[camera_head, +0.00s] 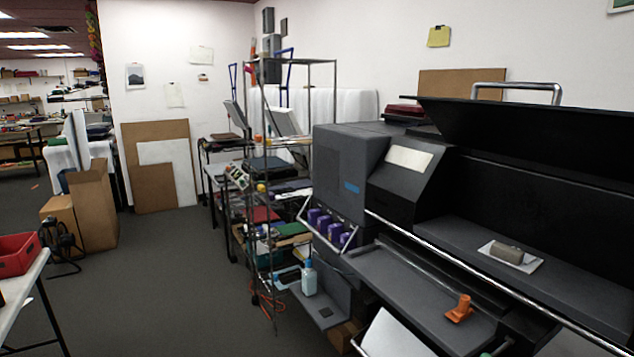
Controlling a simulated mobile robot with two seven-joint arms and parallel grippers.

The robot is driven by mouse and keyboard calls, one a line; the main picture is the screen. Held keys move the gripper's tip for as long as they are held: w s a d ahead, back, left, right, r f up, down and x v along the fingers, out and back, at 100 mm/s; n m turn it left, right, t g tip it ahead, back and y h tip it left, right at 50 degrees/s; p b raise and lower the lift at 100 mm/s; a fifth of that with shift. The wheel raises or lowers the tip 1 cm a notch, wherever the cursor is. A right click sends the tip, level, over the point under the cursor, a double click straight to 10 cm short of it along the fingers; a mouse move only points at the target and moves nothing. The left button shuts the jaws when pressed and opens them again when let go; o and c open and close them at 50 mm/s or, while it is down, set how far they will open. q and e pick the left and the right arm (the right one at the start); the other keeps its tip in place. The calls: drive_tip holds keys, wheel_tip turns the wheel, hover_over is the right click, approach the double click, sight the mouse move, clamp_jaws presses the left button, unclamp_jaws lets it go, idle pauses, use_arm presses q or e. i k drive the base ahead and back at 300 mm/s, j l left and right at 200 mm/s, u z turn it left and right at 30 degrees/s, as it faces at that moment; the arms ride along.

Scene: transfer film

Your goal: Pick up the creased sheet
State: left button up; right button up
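A white sheet (393,335) hangs at a slant at the lower front of the large dark printer (440,270), cut off by the bottom edge of the picture. I cannot make out a crease in it. Another small white sheet or pad (484,249) lies on the printer's upper ledge under a grey-brown block (508,253). I cannot tell which of these the task means. Neither of my grippers is in view.
An orange clamp-like part (460,309) sits on the printer's lower shelf, and a metal rail runs along its front. A wire rack (262,200) stands left of the printer. A red bin (17,254) is on a table at far left. Grey floor (160,290) between is clear.

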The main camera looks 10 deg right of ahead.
sight(520, 260)
drive_tip(key=i+l, duration=0.1)
drive_tip(key=l, duration=0.35)
drive_tip(key=i+l+z, duration=0.1)
drive_tip(key=l, duration=0.35)
drive_tip(key=i+l, duration=0.1)
drive_tip(key=l, duration=0.3)
drive_tip(key=i+l+z, duration=0.1)
drive_tip(key=l, duration=0.35)
drive_tip(key=i+l, duration=0.15)
drive_tip(key=l, duration=0.25)
